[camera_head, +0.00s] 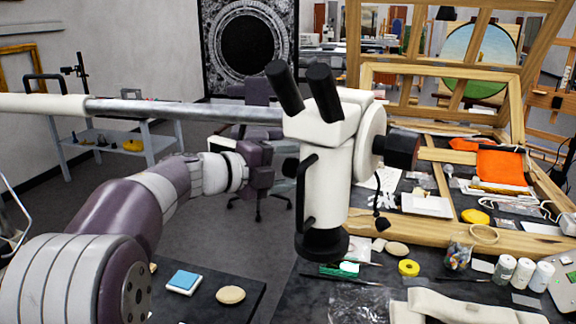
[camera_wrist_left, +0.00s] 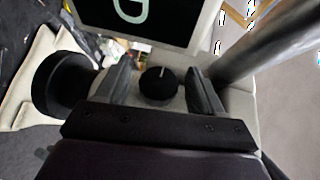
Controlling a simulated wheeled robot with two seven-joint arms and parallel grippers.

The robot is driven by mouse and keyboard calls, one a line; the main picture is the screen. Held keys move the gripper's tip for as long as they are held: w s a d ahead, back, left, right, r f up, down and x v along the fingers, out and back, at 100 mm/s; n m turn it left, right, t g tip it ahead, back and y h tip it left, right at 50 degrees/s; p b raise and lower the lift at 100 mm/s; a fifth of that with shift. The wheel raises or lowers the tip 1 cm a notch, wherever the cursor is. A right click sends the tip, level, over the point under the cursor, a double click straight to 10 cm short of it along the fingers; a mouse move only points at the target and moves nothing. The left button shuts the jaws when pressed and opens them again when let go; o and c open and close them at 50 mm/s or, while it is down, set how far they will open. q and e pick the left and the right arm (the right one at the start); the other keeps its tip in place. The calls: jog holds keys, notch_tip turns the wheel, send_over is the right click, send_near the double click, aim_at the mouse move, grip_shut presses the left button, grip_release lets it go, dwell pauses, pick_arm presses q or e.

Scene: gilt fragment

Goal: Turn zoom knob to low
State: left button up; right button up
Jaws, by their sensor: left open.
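A white microscope (camera_head: 330,180) with black eyepieces hangs from a long horizontal boom. A small black knob (camera_head: 290,167) is on its left side, facing my left gripper (camera_head: 277,166). In the left wrist view the zoom knob (camera_wrist_left: 158,86) is round and black, with a pale pointer line aimed nearly straight up. My left gripper (camera_wrist_left: 160,88) is open, with one finger on each side of the knob and a visible gap on both sides. No low or high marking is readable. My right gripper is not in view.
The boom (camera_head: 190,109) runs above my left arm. A larger black knob (camera_head: 402,149) sticks out on the microscope's right. The worktable at right holds white bottles (camera_head: 522,273), a yellow tape roll (camera_head: 409,267) and a wooden frame (camera_head: 450,235). A dark screen (camera_wrist_left: 145,20) stands behind the zoom knob.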

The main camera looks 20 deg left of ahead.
pick_arm(q)
jog(key=shift+s+a, duration=0.3)
jog(key=b+v, duration=0.2)
jog(key=v, duration=1)
